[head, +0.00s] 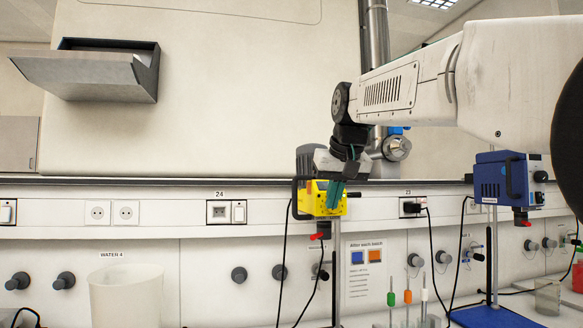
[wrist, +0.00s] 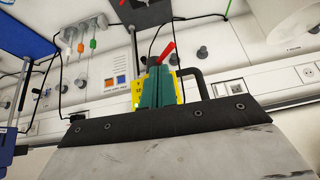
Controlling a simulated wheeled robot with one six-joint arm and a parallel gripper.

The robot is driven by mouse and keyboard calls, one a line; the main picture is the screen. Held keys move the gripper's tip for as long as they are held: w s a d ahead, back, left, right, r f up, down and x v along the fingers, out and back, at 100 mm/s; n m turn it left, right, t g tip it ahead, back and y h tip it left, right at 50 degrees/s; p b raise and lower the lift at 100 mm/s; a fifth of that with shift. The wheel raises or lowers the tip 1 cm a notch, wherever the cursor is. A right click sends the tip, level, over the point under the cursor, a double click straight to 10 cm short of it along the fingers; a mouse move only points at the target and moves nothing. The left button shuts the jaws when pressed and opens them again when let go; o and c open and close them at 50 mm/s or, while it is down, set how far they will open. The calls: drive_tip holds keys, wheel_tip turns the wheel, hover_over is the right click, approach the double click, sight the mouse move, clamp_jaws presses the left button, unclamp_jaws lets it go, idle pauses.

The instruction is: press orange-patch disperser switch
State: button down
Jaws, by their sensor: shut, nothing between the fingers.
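A yellow disperser (head: 310,199) with a dark motor top and a red lever (head: 319,236) below it hangs on a stand in the middle of the head view. In the wrist view its yellow housing (wrist: 180,88) and red lever (wrist: 168,51) show behind my fingers. My gripper (head: 336,195) has green fingers, shut and empty, in front of the yellow housing; they also show in the wrist view (wrist: 156,76). I cannot tell whether they touch it. The fingers hide part of its front. I cannot make out an orange patch or the switch on it.
A blue disperser (head: 488,181) stands on a blue base at the right. A wall notice (head: 372,283) bears blue and orange squares. A beaker (head: 124,295) stands at left. Small coloured tools (head: 407,297), cables and wall knobs lie below and behind.

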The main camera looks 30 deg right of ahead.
drive_tip(key=w+d+r+t, duration=0.1)
drive_tip(key=r, duration=0.8)
drive_tip(key=w+d+r+t+h, duration=0.1)
drive_tip(key=d+r+t, duration=0.1)
drive_tip(key=r, duration=0.6)
drive_tip(key=shift+w+r+t, duration=0.3)
drive_tip(key=shift+w+r, duration=0.05)
drive_tip(key=shift+r, duration=0.05)
drive_tip(key=x, duration=0.9)
drive_tip(key=shift+w+d+f, duration=0.15)
drive_tip(key=shift+w+d, duration=0.05)
drive_tip(key=f, duration=0.3)
drive_tip(key=shift+w+d+f, duration=0.1)
drive_tip(key=shift+w, duration=0.25)
drive_tip(key=shift+f, duration=0.5)
drive_tip(key=shift+w, duration=0.1)
